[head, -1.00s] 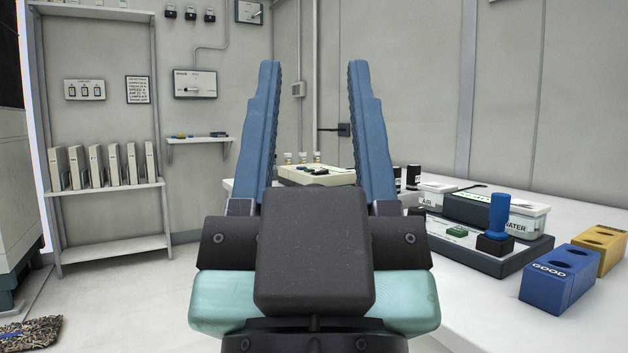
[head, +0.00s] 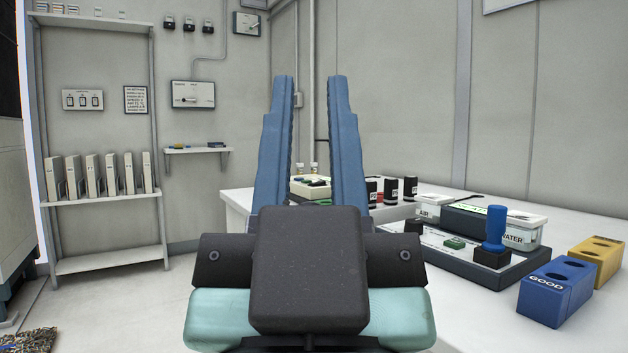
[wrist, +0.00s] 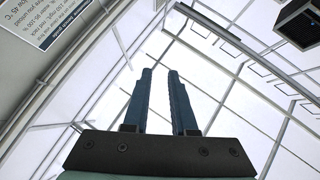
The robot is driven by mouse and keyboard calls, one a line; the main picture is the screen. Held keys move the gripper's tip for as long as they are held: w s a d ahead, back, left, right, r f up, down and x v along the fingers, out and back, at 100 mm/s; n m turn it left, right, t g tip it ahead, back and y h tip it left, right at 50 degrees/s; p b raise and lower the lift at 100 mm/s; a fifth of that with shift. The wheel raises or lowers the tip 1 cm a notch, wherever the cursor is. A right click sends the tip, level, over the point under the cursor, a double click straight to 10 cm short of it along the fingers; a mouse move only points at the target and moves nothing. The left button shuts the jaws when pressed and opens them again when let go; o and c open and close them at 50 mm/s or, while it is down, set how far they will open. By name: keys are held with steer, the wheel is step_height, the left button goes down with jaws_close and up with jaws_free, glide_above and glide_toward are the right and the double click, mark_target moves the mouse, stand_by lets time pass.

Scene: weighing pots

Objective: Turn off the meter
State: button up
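A grey bench device (head: 455,254) with a green button, a small display and a blue-handled control (head: 495,228) stands on the white table, right of my gripper. A second, cream-coloured device (head: 311,187) lies farther back, mostly hidden behind my fingers. I cannot tell which of them is the meter. My gripper (head: 310,77) points up in front of the head camera, apart from both devices. Its two blue fingers stand apart with nothing between them. In the wrist view the gripper (wrist: 160,70) is also empty, against the ceiling.
AIR and WATER tubs (head: 522,233) stand by the grey device. A blue GOOD block (head: 545,299) and a yellow block (head: 597,262) sit at the table's right. Several dark-capped vials (head: 390,190) stand behind. A shelf rack (head: 108,200) is at left; open floor lies before it.

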step_height(320, 180, up, 12)
steer(key=p, duration=1.1)
steer(key=shift+f, duration=0.2)
jaws_close()
steer(key=shift+f, duration=0.2)
